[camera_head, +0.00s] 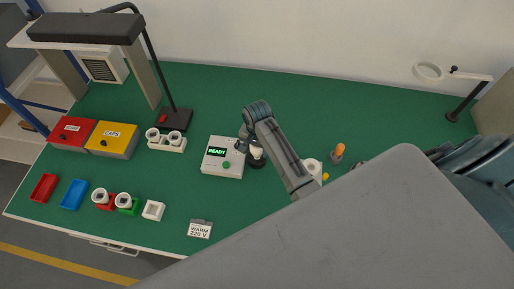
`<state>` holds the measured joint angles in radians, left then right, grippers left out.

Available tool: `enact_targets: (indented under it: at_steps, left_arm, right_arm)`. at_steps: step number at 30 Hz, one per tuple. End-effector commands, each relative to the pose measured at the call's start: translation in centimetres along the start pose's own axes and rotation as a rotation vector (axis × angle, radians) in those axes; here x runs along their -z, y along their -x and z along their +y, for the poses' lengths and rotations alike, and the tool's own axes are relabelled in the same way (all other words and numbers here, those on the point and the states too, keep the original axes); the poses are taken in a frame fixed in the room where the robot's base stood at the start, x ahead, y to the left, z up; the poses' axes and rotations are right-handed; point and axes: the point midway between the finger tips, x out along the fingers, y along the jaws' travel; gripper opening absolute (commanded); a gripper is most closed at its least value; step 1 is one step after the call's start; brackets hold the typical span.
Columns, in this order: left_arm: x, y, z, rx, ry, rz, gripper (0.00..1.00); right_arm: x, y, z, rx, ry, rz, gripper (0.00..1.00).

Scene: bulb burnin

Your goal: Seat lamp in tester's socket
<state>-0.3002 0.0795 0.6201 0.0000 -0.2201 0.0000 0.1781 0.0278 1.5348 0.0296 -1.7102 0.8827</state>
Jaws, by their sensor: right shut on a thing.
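The white tester (222,157) stands mid-bench, with a lit display reading READY and a green button. A dark round socket (257,162) sits at its right side. My right gripper (251,149) is at the tester's right edge, shut on a small whitish lamp (258,152) just above or in the socket. The gripper partly covers the lamp, so I cannot tell whether it is seated. My left gripper is not in view.
Behind left are a red box (73,132), a yellow CAPS box (112,139) and a lamp stand (174,119). Small trays (73,194) and white ring holders line the front left. An orange-topped item (338,152) stands right of my arm. The bench's front right is hidden.

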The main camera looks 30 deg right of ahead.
Motion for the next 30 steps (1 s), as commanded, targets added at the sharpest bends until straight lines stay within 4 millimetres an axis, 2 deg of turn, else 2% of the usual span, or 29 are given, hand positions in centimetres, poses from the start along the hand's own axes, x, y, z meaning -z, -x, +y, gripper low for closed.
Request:
enact_targets:
  at_steps: [24, 25, 28, 30]
  left_arm:
    - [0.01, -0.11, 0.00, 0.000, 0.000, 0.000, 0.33]
    - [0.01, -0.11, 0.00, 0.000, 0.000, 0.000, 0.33]
    - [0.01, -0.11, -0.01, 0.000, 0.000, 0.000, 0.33]
    - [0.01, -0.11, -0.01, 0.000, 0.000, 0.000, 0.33]
  right_arm:
    - [-0.02, -0.80, 0.00, 0.000, 0.000, 0.000, 0.25]
    - [-0.02, -0.80, 0.00, 0.000, 0.000, 0.000, 0.52]
    - [-0.01, -0.79, 0.00, 0.000, 0.000, 0.000, 0.72]
    - [-0.02, -0.79, 0.00, 0.000, 0.000, 0.000, 0.72]
